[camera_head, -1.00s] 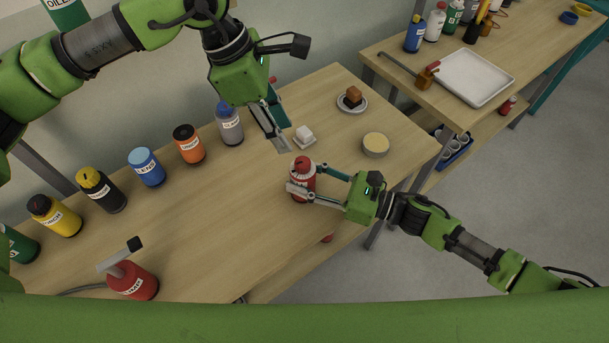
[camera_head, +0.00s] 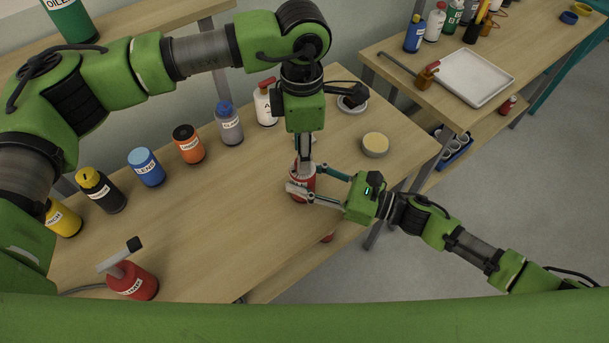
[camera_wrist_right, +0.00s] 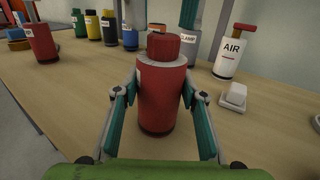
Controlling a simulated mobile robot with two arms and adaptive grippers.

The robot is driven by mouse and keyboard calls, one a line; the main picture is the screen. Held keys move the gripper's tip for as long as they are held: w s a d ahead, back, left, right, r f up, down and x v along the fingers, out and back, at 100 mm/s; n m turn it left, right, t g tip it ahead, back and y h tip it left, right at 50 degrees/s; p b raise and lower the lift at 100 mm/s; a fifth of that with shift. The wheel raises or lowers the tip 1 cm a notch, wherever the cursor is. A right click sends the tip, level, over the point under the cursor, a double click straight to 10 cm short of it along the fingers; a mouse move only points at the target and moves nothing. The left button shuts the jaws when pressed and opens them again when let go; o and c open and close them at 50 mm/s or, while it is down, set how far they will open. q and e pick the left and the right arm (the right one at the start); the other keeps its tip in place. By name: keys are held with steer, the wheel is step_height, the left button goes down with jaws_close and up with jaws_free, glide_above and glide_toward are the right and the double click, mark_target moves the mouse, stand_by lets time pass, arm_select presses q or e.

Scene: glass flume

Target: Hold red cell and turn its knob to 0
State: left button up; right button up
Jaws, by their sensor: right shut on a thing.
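The red cell (camera_head: 307,182) is a red bottle with a white label, standing upright near the table's front edge. My right gripper (camera_wrist_right: 160,92) is shut on its body from both sides. The ribbed red knob (camera_wrist_right: 163,46) on top shows in the right wrist view; any dial marks are not readable. My left gripper (camera_head: 305,161) points straight down over the red cell. Its fingers show apart on either side above the knob in the right wrist view, and they hide the knob in the head view. I cannot see them touching it.
Several labelled bottles, including an orange one (camera_head: 188,145) and a white AIR bottle (camera_head: 265,104), line the table's back side. A red pump bottle (camera_head: 132,280) stands front left. A round bowl (camera_head: 375,145) is to the right. The table's middle is clear.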

mark_target(308, 181)
arm_select(q)
steer(key=shift+f, duration=1.25)
steer(key=c, duration=0.6)
